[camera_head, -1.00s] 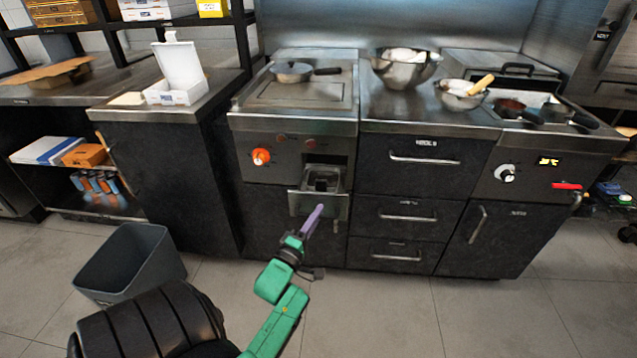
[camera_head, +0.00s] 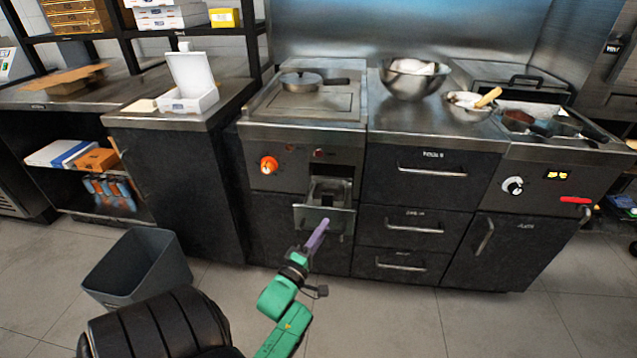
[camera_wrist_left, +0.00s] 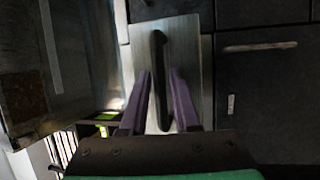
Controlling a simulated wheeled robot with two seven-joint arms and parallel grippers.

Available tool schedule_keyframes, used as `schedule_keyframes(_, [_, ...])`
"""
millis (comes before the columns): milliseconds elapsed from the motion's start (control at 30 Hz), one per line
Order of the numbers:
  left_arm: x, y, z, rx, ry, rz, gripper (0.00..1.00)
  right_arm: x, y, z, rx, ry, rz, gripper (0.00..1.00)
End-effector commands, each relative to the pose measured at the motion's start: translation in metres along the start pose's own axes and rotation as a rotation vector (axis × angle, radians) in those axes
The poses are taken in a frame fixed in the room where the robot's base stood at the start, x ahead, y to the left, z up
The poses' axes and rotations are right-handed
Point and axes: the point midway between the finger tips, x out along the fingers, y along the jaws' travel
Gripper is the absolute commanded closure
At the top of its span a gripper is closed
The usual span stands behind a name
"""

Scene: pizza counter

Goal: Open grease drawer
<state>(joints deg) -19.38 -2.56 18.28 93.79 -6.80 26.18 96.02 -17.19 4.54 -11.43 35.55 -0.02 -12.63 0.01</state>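My left gripper (camera_head: 323,224) has purple fingers at the drawer front. My right gripper is not in view.
A grey bin (camera_head: 140,267) stands on the floor at left. A pan (camera_head: 300,82) and a steel bowl (camera_head: 408,80) sit on the counter. Several drawers with bar handles are right of the grease drawer.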

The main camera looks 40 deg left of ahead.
Motion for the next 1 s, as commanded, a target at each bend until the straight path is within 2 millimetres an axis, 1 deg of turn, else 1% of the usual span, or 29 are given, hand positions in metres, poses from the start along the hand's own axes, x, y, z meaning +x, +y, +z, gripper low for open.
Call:
schedule_keyframes(133, [-0.012,-0.001,0.0,0.0,0.0,-0.003,0.7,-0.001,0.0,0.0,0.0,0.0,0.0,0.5])
schedule_keyframes(267, [-0.037,-0.001,0.0,0.001,0.0,-0.005,0.7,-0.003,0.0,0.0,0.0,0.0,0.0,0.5])
schedule_keyframes(367, [-0.062,-0.001,0.0,-0.001,0.0,-0.006,0.7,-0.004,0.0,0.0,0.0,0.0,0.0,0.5])
schedule_keyframes(500, [-0.103,-0.002,0.0,0.0,0.0,-0.007,0.7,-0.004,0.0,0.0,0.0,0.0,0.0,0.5])
schedule_keyframes(633, [-0.131,-0.001,0.0,0.0,-0.001,-0.005,0.7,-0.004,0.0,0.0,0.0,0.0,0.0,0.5])
schedule_keyframes(700, [-0.14,-0.001,0.0,0.0,0.0,-0.002,0.7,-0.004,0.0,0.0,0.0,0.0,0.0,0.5])
schedule_keyframes(800, [-0.145,0.0,0.0,-0.001,0.001,-0.001,0.7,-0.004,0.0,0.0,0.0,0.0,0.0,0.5])
schedule_keyframes(1000, [-0.145,0.0,0.0,-0.001,0.001,0.0,0.7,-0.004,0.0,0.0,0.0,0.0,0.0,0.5])
